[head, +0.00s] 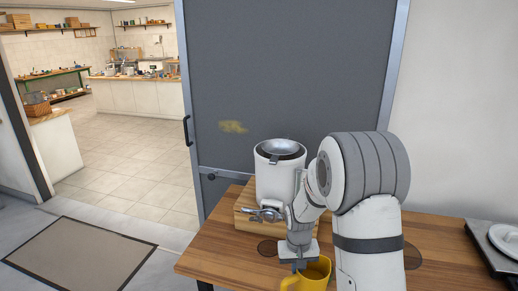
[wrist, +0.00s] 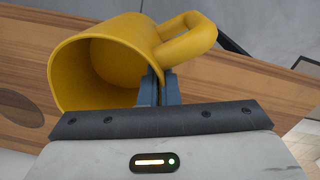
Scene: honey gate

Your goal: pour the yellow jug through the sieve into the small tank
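The yellow jug (head: 318,272) is at the table's front, cut off by the bottom edge of the head view. In the wrist view the jug (wrist: 135,35) shows its open mouth and its handle (wrist: 190,38). My gripper (wrist: 158,88) has its fingers close together at the jug's wall beside the handle, with a thin yellow part between them. In the head view my gripper (head: 300,258) is over the jug's rim. The small white tank (head: 273,182) stands behind, with the metal sieve (head: 280,149) on its top and a tap (head: 262,214) at its front. The jug's contents are not visible.
The tank stands on a wooden block (head: 243,215) on the wooden table (head: 215,258). A grey door (head: 290,70) with a yellow smear is behind it. A scale-like device (head: 503,240) is at the right. A dark round mark (head: 268,248) lies on the table.

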